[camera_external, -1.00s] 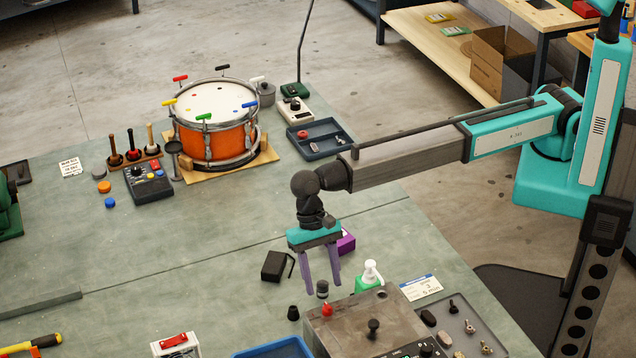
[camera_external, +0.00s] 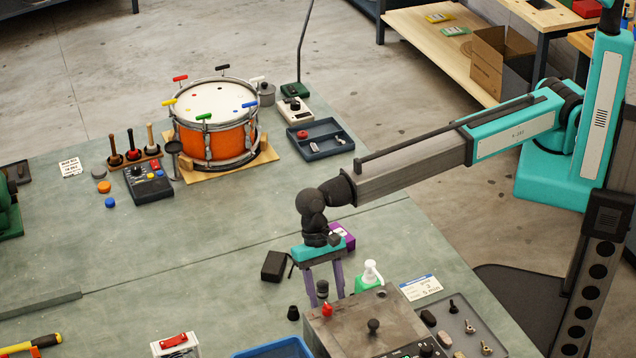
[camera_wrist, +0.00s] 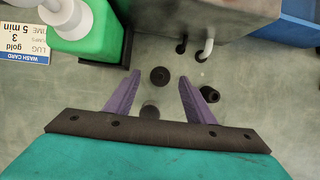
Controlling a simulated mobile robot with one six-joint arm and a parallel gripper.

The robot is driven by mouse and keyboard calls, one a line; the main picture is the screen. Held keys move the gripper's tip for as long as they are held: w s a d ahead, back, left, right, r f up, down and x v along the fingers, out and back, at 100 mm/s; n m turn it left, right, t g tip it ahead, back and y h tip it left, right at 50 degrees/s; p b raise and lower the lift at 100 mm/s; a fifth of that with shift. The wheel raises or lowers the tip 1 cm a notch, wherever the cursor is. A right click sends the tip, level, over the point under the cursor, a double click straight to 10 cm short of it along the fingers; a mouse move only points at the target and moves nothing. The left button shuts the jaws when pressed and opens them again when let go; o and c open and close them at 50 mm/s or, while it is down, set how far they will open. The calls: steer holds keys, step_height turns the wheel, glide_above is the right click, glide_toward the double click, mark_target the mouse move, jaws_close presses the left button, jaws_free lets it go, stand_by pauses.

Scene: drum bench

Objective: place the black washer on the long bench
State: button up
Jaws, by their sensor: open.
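My gripper (camera_external: 325,295) is open and points down over the near part of the long bench (camera_external: 200,235), a grey-green top. In the wrist view, its purple fingers (camera_wrist: 159,78) stand either side of a small round black piece with a central hole (camera_wrist: 160,76), which looks like the black washer. The fingers do not visibly touch it. A second dark round piece (camera_wrist: 149,111) lies close to the gripper's palm. A black cylinder (camera_wrist: 210,94) lies beside the right finger; it also shows in the external view (camera_external: 293,313). Which piece is the washer is not certain.
A metal box with a red knob (camera_external: 360,325) stands close in front of my gripper. A green bottle with a white top (camera_external: 370,275) is to its right, a black block (camera_external: 274,266) to its left. A blue tray (camera_external: 275,349) is at the front. The bench's middle is clear.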

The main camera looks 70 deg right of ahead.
steer(key=shift+x, duration=0.75)
steer(key=c, duration=1.2)
steer(key=shift+c, duration=0.2)
steer(key=shift+r, duration=0.2)
step_height(320, 180, up, 10)
steer(key=b, duration=0.3)
steer(key=shift+f, duration=0.15)
